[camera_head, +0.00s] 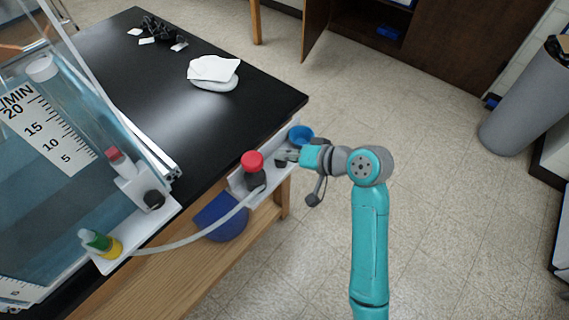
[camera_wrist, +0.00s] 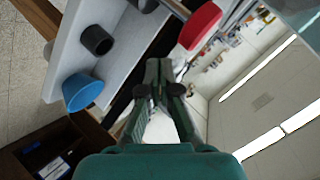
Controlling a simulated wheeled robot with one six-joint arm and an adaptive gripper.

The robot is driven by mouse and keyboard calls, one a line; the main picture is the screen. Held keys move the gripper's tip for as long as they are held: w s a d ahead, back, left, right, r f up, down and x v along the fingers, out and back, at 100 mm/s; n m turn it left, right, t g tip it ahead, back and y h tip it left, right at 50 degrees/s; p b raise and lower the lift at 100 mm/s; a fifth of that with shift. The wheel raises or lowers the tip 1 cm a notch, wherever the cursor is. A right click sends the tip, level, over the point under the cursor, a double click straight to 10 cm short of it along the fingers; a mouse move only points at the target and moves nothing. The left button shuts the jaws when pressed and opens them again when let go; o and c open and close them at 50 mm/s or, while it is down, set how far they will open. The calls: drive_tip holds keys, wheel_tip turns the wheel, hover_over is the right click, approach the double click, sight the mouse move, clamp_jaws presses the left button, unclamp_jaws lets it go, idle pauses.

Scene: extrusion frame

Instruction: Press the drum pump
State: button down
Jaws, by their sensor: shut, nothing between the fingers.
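The drum pump has a round red top (camera_head: 252,161) over a dark body on a white bracket at the table's edge. Its red top also shows in the wrist view (camera_wrist: 200,25), at the upper right. My gripper (camera_head: 281,157) is shut and empty, reaching in from the right. Its tips lie just right of the pump, at about the height of the bracket's fittings. In the wrist view my shut fingers (camera_wrist: 158,72) point up the picture, with the red top to their right. I cannot tell whether they touch anything.
A blue round cap (camera_head: 300,134) sits on the bracket behind my gripper. A clear hose (camera_head: 192,238) runs from the pump to the clear-walled tank at left. A blue bin (camera_head: 220,217) hangs below. White cloth (camera_head: 213,70) lies on the black table.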

drive_tip(key=v, duration=0.9)
drive_tip(key=shift+s, duration=0.15)
drive_tip(key=shift+d, duration=0.1)
idle(2.2)
